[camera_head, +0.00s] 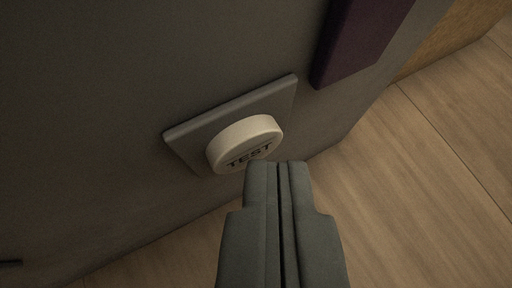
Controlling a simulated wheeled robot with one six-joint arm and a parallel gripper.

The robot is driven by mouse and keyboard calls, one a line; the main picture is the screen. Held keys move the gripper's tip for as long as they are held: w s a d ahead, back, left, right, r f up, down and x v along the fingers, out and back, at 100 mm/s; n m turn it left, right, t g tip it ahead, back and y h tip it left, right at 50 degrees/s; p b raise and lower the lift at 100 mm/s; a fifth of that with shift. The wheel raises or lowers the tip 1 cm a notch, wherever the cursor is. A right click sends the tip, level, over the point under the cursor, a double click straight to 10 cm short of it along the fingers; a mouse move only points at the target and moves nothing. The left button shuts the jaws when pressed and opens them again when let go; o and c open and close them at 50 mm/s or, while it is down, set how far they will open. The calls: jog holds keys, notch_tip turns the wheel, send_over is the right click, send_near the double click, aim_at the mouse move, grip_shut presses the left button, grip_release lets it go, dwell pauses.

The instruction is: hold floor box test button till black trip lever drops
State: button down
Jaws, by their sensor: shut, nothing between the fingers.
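A round cream button (245,143) marked TEST stands out from a grey square plate (186,138) on the dark face of a box (110,90). My gripper (277,164) is shut and empty. Its fingertips are at the lower right edge of the button in the picture and cover a little of it. I cannot tell whether they touch it. The black trip lever cannot be made out for certain in this view.
A dark purple block (357,38) juts from the box at the upper right, close to the button plate. The wooden floor (420,170) to the right is clear.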

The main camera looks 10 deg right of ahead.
jog(key=shift+s, duration=0.1)
jog(key=shift+s+d, duration=0.25)
jog(key=shift+s, duration=0.5)
jog(key=shift+s+d, duration=0.25)
jog(key=shift+s, duration=0.55)
jog(key=shift+s+d, duration=0.2)
jog(key=shift+s, duration=0.6)
jog(key=shift+s+d, duration=0.25)
jog(key=shift+s, duration=0.55)
jog(key=shift+r, duration=0.1)
